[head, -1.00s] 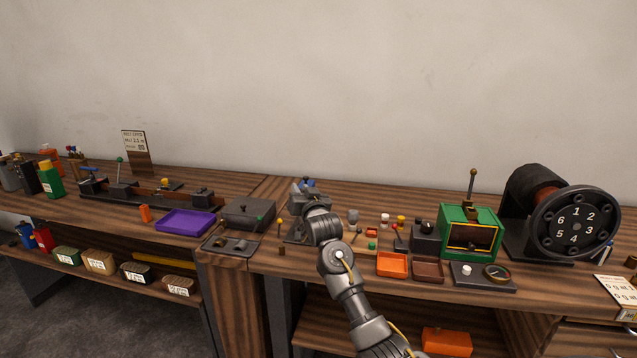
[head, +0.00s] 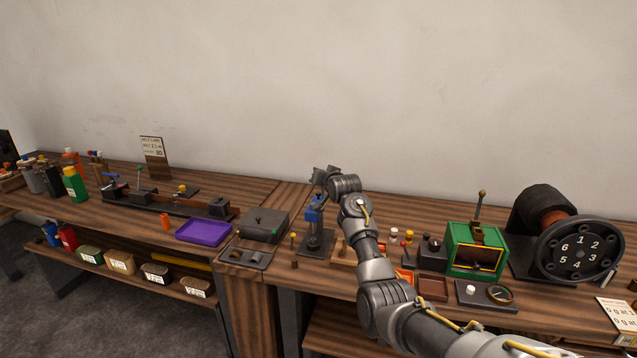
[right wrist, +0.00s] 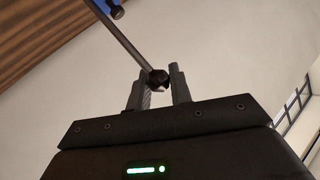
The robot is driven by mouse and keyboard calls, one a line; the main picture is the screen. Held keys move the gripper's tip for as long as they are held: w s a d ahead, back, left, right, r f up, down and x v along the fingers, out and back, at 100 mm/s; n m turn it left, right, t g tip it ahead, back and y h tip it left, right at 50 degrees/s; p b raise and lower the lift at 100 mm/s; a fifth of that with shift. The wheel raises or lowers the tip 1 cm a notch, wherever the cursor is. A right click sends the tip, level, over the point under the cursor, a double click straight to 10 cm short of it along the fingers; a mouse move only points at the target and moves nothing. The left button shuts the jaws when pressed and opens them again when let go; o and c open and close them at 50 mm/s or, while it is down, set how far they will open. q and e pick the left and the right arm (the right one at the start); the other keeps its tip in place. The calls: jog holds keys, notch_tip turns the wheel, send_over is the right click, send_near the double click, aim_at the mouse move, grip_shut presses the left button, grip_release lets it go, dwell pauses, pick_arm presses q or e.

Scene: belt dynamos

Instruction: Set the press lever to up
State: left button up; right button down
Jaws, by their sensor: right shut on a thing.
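The press (head: 316,240), with a dark base and column and a blue upper part, stands on the bench left of the middle in the head view. My right gripper (head: 322,174) is above the press, near its top. In the right wrist view, my right gripper (right wrist: 160,84) is shut on the dark knob at the end of the press lever (right wrist: 128,42), a thin grey rod. A blue part of the press (right wrist: 112,4) shows at the top edge there. In the head view the lever is mostly hidden by my gripper and wrist. My left gripper is not in view.
A dark grey box (head: 264,224) and a purple tray (head: 204,232) lie left of the press. A green-framed device (head: 476,250) with an upright lever and a numbered black wheel (head: 580,248) stand to the right. The wall behind is clear.

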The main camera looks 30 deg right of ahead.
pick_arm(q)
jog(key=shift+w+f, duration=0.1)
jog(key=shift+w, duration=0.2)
pick_arm(e)
jog(key=shift+w+d, duration=0.4)
jog(key=shift+d, duration=0.15)
jog(key=c, duration=1.5)
grip_release()
jog(key=shift+d, duration=0.1)
jog(key=shift+o, duration=1)
jog(key=shift+w+d+f, duration=0.1)
jog(key=shift+w+f, duration=0.05)
jog(key=shift+a+r, duration=0.2)
jog(key=shift+a, duration=0.05)
pick_arm(q)
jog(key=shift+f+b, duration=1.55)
jog(key=shift+b, duration=0.1)
pick_arm(e)
jog(key=v, duration=1)
jog(key=shift+s, duration=0.35)
jog(key=shift+d, duration=0.15)
